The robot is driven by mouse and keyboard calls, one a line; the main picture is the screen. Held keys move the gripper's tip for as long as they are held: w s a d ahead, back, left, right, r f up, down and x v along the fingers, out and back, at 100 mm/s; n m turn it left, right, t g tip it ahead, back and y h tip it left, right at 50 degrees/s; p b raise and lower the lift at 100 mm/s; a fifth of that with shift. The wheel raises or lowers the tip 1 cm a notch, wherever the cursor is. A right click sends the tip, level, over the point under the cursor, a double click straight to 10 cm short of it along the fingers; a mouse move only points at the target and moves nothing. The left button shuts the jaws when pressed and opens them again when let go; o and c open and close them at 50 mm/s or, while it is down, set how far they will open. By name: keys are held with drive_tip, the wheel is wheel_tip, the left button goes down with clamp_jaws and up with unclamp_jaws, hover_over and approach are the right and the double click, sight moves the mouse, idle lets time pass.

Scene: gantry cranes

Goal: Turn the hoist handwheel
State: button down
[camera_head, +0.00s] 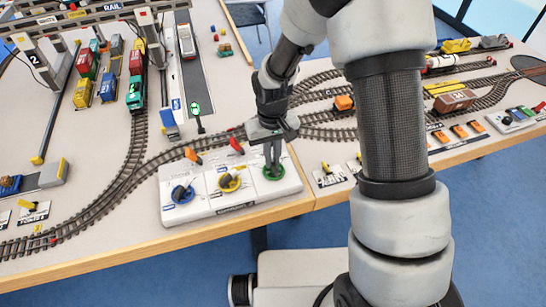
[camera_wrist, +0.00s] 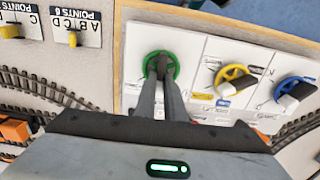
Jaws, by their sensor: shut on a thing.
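Three small handwheels sit in a row on a white control panel (camera_head: 240,202) at the table's front edge: blue (camera_head: 183,194), yellow (camera_head: 229,184) and green (camera_head: 264,173). Their labels are too small to tell which is the hoist. My gripper (camera_head: 273,167) points down onto the green wheel. In the wrist view its narrow fingers (camera_wrist: 161,67) are close together over the middle of the green wheel (camera_wrist: 176,61), shut on its handle, which they mostly hide. The yellow wheel (camera_wrist: 228,74) and blue wheel (camera_wrist: 284,86) show dark-and-white handles and stand free of the gripper.
Model tracks and a green-and-red train (camera_head: 136,88) lie further back. A white gantry crane (camera_head: 38,62) stands at the left. Point-switch plates (camera_head: 328,174) lie right of the panel.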

drive_tip(key=shift+n, duration=0.5)
drive_tip(key=c, duration=1.8)
unclamp_jaws()
drive_tip(key=shift+c, duration=0.2)
drive_tip(key=shift+r, duration=0.15)
wheel_tip(320, 180, up, 17)
drive_tip(key=p, duration=0.2)
drive_tip(key=shift+r, duration=0.1)
